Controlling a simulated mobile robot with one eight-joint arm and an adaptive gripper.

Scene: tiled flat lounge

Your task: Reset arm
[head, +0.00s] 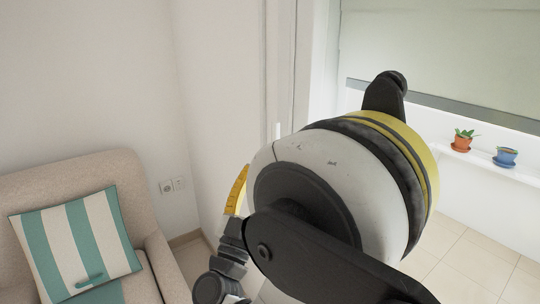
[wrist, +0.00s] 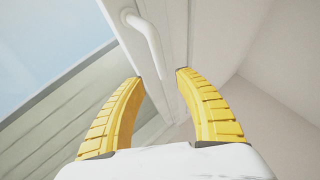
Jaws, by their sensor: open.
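My gripper (wrist: 160,77) shows in the wrist view with its two yellow ribbed fingers spread apart and nothing between them. It points up towards a white door or window frame (wrist: 172,60) with a white handle (wrist: 146,38). The handle appears just beyond the fingertips; I cannot tell the exact gap. In the head view my arm is folded up close to the camera and covers much of the middle and right. There a small yellow curved piece shows left of the arm, and most of my gripper is hidden.
A beige sofa (head: 150,236) with a teal and white striped cushion (head: 77,243) stands at the left. A small teal item (head: 91,280) lies against the cushion. An orange plant pot (head: 461,144) and a blue plant pot (head: 505,158) stand on a white ledge at the right. Tiled floor (head: 462,268) shows below.

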